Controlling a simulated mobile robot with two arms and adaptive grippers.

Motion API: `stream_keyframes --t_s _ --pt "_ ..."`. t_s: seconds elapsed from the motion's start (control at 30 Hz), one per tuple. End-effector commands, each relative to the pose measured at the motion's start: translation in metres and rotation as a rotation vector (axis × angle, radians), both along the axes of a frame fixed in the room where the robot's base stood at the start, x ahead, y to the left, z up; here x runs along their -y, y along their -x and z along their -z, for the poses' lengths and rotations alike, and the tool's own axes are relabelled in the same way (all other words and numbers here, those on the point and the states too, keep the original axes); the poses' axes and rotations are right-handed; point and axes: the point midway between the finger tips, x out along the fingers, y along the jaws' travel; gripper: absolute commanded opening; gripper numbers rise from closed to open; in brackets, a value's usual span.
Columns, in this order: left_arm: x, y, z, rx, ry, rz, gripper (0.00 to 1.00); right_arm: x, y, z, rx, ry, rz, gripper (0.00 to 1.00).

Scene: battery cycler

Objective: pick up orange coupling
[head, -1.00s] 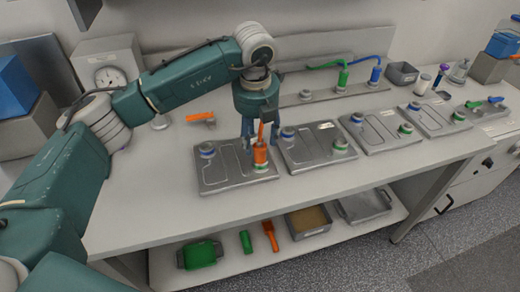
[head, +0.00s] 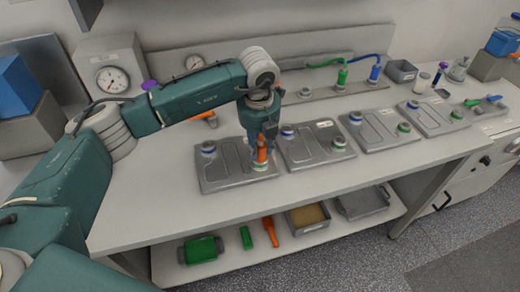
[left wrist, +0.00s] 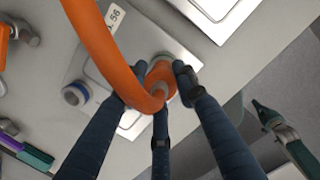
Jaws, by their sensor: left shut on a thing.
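The orange coupling (head: 262,155) stands at the right-hand port of the leftmost grey plate (head: 210,180). My left gripper (head: 262,150) is around it from above, with its blue fingers shut on it. In the left wrist view the coupling (left wrist: 160,76) sits between the fingers, over a port with a pale green ring, and its thick orange hose (left wrist: 95,40) curves across the picture. I cannot tell whether the coupling is still seated on the port. The plate's other port, with a blue ring (head: 208,148), is free.
More grey plates (head: 318,160) stand to the right along the bench. Behind, green (head: 343,75) and blue (head: 375,73) couplings with hoses stand on a rail. A gauge box (head: 111,72) is at the back left. The bench front (head: 190,212) is clear.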

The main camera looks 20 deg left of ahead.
Motion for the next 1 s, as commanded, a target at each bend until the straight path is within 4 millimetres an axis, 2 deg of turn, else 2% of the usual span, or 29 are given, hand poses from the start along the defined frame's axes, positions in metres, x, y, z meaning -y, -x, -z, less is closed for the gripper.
stream_keyframes --t_s 0.17,0.37,0.53,0.8,1.0 --pt "0.000 -0.001 -0.004 0.002 0.002 0.000 0.00 0.000 -0.002 0.001 0.003 -0.001 0.000 0.00" --pt "0.001 -0.002 -0.024 0.006 0.002 0.000 0.00 -0.002 -0.005 0.008 0.007 -0.002 0.000 0.00" --pt "0.001 -0.002 -0.062 0.007 0.001 0.001 0.00 -0.003 -0.006 0.019 0.008 -0.004 0.001 0.00" --pt "0.001 -0.001 -0.141 0.006 0.001 -0.001 0.00 -0.003 -0.006 0.035 0.008 -0.004 0.001 0.00" --pt "0.000 -0.001 -0.182 0.003 -0.002 0.000 0.00 -0.003 -0.006 0.039 0.008 -0.004 0.001 0.00"
